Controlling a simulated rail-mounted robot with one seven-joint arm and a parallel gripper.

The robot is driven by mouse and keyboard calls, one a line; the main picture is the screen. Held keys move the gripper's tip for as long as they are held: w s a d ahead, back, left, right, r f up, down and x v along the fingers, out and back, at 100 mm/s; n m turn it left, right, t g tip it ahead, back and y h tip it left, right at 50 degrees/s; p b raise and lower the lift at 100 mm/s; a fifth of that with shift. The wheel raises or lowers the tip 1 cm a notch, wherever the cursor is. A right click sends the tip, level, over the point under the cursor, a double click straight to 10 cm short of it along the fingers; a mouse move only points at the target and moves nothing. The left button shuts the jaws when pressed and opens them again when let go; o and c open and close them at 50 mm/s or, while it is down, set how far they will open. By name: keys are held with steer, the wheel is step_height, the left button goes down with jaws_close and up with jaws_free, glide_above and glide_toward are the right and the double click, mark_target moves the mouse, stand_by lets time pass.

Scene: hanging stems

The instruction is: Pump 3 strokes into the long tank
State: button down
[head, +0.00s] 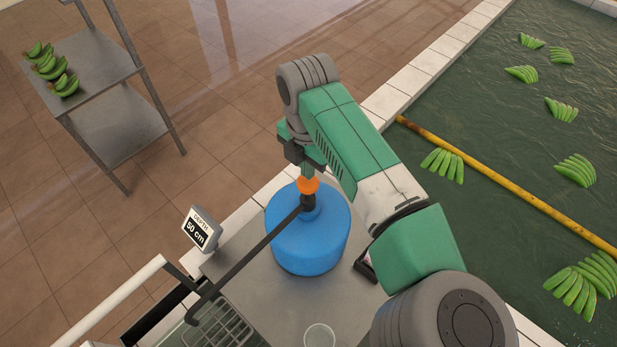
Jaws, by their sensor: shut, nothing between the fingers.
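A blue round container (308,240) stands on the grey metal counter, with an orange pump knob (307,185) on a dark collar at its top. A long black spout (250,252) runs from the collar down and left to a hooked end near a wire basket. My gripper (309,171) points down right over the orange knob and is shut with nothing held. Its tips look at or just above the knob; I cannot tell if they touch. A long tank (500,130) of dark green water with floating green banana hands fills the right side.
A depth display (200,230) reads 50 cm left of the container. The wire basket (222,328), a white rail (110,300) and a clear cup (319,336) are in front. A yellow pole (500,185) crosses the tank. A metal rack (110,110) holds bananas at upper left.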

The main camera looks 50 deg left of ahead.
steer(key=shift+f, duration=0.1)
steer(key=shift+f+b, duration=0.95)
steer(key=shift+f, duration=1.5)
step_height(320, 180, up, 5)
steer(key=p, duration=0.4)
steer(key=shift+f, duration=0.1)
